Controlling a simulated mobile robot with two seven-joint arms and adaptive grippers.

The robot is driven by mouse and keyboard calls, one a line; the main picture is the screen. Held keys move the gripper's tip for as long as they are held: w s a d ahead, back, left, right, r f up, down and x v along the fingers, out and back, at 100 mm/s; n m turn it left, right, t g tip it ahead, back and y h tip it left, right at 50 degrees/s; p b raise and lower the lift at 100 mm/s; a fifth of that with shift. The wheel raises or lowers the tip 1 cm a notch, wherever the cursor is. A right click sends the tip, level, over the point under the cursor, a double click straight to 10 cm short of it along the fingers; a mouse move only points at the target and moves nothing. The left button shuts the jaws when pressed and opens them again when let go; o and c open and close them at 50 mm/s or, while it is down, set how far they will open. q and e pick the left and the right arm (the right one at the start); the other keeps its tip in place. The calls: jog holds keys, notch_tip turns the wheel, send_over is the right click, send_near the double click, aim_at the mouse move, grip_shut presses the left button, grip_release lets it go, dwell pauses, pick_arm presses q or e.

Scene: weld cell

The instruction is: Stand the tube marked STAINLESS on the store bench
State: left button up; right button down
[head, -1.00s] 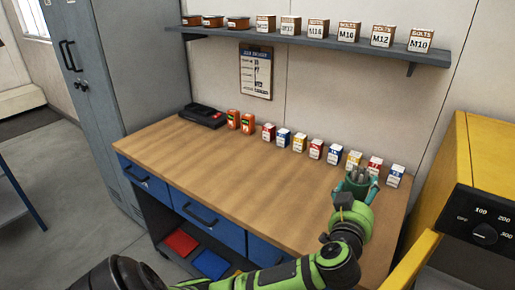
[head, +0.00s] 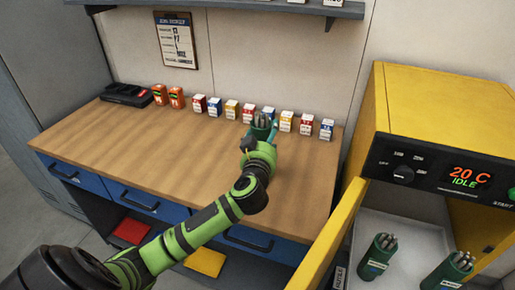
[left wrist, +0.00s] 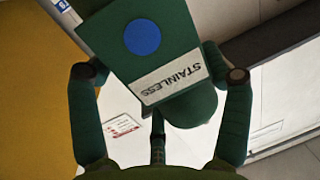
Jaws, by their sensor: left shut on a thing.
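My left gripper (head: 262,132) is shut around the green tube marked STAINLESS (head: 263,121). In the head view grey rod ends show at the tube's top, and it looks about upright. It is over the back right part of the wooden store bench (head: 170,150), in front of the small boxes. The gripper hides its foot, so I cannot tell whether it touches the bench. In the left wrist view the tube (left wrist: 150,45) fills the space between the two fingers, with a blue dot and its white STAINLESS label upside down. My right gripper is not in view.
Several small boxes (head: 232,107) line the bench's back edge, close to the tube. Orange packs (head: 168,97) and a black charger (head: 127,95) stand at left. The bench's middle is clear. The yellow oven (head: 410,95) stands open at right, holding two green tubes (head: 377,256).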

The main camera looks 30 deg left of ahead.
pick_arm(q)
jog(key=shift+s+a+f, duration=0.1)
jog(key=shift+a+f, duration=0.1)
jog(key=shift+a, duration=0.3)
jog(key=shift+s+a+f, duration=0.1)
jog(key=shift+a+f, duration=0.1)
jog(key=shift+a, duration=0.25)
jog(key=shift+f+b, duration=0.4)
jog(key=shift+f, duration=1.65)
jog(key=o, duration=1.7)
jog(key=shift+f, duration=0.2)
jog(key=shift+c, duration=0.2)
jog(key=shift+s+d, duration=0.1)
jog(key=shift+r, duration=0.15)
jog(key=v, duration=1.2)
